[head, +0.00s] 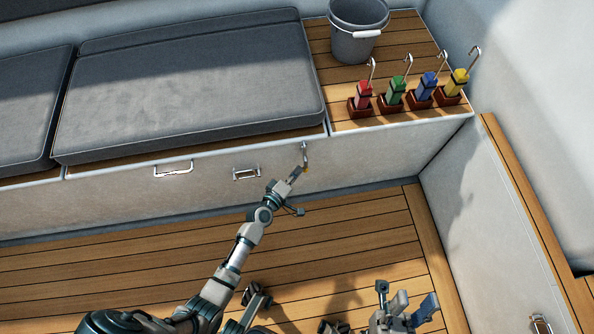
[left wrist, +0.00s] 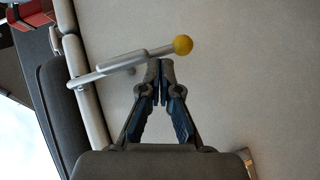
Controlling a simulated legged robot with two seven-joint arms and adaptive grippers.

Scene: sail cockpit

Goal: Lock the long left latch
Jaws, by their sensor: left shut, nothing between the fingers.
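The long latch (head: 304,152) is a thin metal lever with a yellow knob, on the pale locker front below the bench edge. In the left wrist view the latch (left wrist: 112,66) runs from a hook at the locker rim to its yellow ball (left wrist: 183,44). My left gripper (head: 298,172) is shut and empty, with its fingertips right by the lever near the knob end. In the left wrist view the closed tips (left wrist: 160,66) sit just below the lever; I cannot tell whether they touch it. My right gripper (head: 398,303) is low in the head view, away from the latch.
Two metal handles (head: 173,170) (head: 246,174) are on the locker front left of the latch. Grey cushions (head: 190,85) cover the bench. A grey bucket (head: 357,45) and several coloured-handled items in brown holders (head: 362,103) stand right. The wooden floor (head: 120,265) is largely clear.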

